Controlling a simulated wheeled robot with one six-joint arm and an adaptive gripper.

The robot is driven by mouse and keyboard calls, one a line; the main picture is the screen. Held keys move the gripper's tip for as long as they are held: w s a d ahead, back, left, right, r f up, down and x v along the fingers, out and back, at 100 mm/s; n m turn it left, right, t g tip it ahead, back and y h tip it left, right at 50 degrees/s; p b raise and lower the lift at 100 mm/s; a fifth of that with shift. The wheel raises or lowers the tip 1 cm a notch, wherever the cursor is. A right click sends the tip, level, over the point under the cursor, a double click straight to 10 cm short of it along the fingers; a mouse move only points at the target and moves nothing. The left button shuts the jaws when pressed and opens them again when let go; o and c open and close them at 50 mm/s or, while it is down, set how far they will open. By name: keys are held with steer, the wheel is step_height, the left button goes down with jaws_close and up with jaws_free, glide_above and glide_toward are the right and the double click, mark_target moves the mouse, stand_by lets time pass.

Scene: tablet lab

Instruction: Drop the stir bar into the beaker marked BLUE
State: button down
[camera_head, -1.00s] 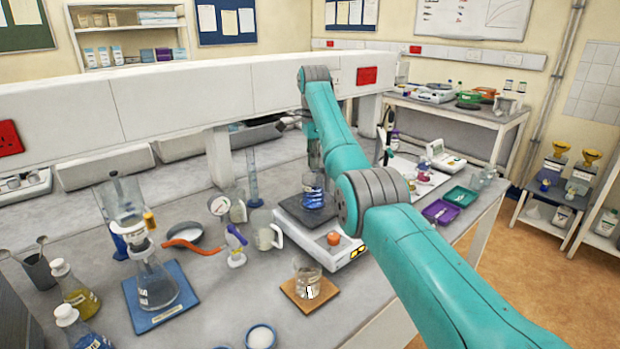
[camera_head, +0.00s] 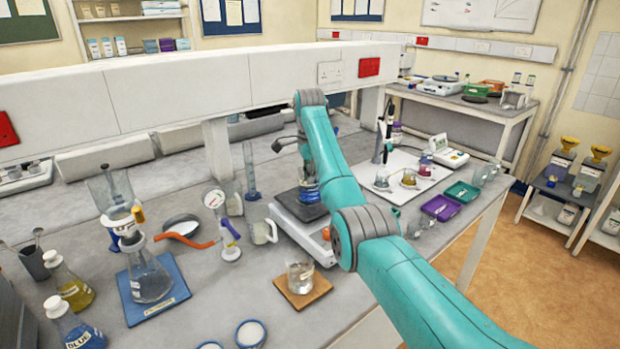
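A beaker of blue liquid (camera_head: 309,192) stands on the dark plate of a white stirrer (camera_head: 292,233), partly hidden by my arm. I cannot read any marking on it. My gripper (camera_head: 304,168) seems to be just above this beaker, small, dark and partly covered by my arm; its fingers cannot be made out. A clear beaker (camera_head: 300,274) stands on a cork mat (camera_head: 318,292) in front of the stirrer. A flask of blue liquid (camera_head: 72,328) at the lower left has a BLUE label. I cannot make out the stir bar.
A conical flask (camera_head: 150,280) under a funnel stands on a blue board at the left. A jug (camera_head: 260,230) and a tall cylinder (camera_head: 250,172) stand left of the stirrer. Purple (camera_head: 440,207) and green (camera_head: 462,193) trays lie to the right. A white shelf runs behind.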

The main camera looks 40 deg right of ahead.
steer(key=shift+f, duration=0.6)
steer(key=c, duration=1.5)
jaws_free()
